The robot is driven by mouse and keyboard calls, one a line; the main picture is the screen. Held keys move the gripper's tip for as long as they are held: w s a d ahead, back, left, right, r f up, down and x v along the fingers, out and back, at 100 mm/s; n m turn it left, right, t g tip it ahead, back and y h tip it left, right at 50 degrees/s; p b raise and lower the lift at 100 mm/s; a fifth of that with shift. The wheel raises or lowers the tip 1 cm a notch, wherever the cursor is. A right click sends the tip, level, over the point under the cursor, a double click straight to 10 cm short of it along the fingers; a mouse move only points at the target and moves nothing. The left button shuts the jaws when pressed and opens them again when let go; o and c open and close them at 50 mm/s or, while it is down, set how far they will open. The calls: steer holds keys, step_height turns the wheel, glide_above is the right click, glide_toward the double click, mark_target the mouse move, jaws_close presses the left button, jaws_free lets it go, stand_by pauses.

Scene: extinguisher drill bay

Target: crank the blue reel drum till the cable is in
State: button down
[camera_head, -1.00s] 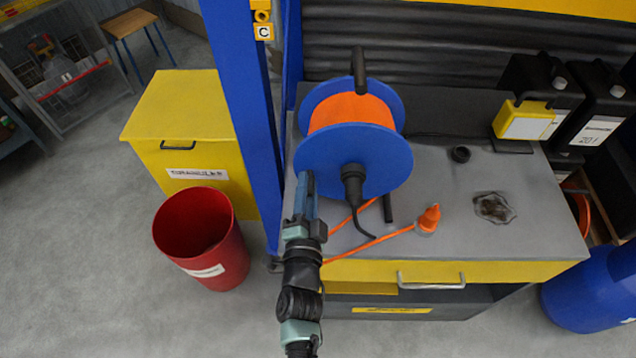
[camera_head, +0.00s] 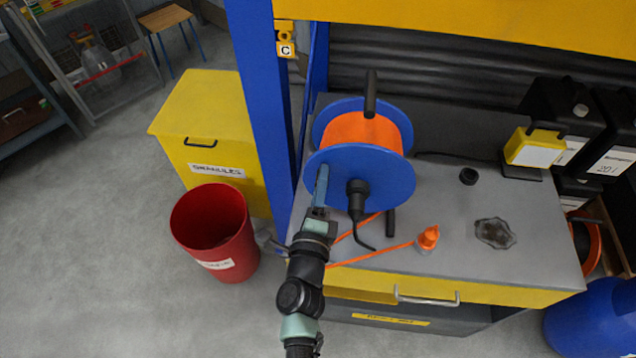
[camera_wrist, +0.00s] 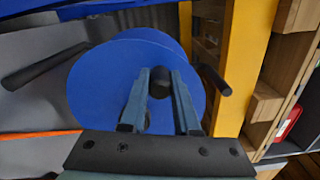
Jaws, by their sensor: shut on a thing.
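The reel's blue drum (camera_head: 385,190) stands on the grey bench, with orange cable (camera_head: 360,130) wound between its two discs. A loose stretch of orange cable (camera_head: 375,254) lies on the bench. My gripper (camera_head: 322,185) is at the left part of the near disc. In the wrist view my gripper (camera_wrist: 160,85) has its fingers on either side of a dark round knob (camera_wrist: 159,90) in front of the blue disc (camera_wrist: 95,85). The fingers hide part of the knob.
A blue post (camera_head: 262,100) rises close left of the drum. A red bin (camera_head: 215,232) and yellow chest (camera_head: 205,130) stand further left.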

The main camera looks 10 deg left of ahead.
steer(key=shift+d+r, duration=0.15)
stand_by(0.4)
steer(key=c, duration=0.6)
jaws_free()
steer(key=shift+c, duration=0.2)
steer(key=s+b, duration=0.2)
steer(key=s, duration=1.1)
